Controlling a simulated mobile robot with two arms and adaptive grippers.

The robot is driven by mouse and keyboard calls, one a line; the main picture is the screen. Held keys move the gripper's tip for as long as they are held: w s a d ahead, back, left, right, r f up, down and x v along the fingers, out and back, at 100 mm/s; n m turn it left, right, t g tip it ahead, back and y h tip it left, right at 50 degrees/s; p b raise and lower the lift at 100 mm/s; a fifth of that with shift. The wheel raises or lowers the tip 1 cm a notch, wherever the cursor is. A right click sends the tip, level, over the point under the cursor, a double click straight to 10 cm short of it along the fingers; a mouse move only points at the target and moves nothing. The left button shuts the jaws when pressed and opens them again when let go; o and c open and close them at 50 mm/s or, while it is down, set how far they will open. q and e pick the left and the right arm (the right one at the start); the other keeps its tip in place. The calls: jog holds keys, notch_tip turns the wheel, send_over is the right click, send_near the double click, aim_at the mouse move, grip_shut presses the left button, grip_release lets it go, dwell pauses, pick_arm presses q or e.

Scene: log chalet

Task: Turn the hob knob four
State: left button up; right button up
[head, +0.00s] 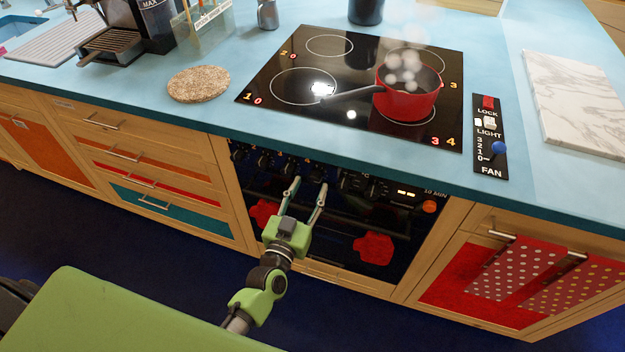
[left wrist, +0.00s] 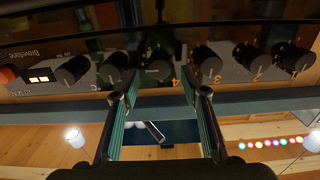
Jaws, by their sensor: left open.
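The hob knobs sit in a row on the oven's front panel. In the left wrist view, knob four (left wrist: 158,64) is a dark round knob with a pale mark, with an orange 4 beside it. My left gripper (left wrist: 161,95) is open, its two fingers spread below and to either side of that knob, with nothing held. In the head view the left gripper (head: 309,184) reaches up to the panel below the counter edge; knob four is hard to make out there. Whether the fingers touch the knob cannot be told. My right gripper is not in view.
Neighbouring knob three (left wrist: 207,62) and another dark knob (left wrist: 112,67) flank knob four closely. A steaming red saucepan (head: 408,102) stands on the black hob (head: 300,75), its handle pointing left. Red oven mitts (head: 374,248) hang below the panel. The counter edge overhangs the knobs.

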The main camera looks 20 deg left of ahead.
aim_at(313, 180)
pick_arm(q)
jog(key=shift+w+d, duration=0.1)
jog(key=shift+w, duration=1.55)
jog(key=c, duration=1.1)
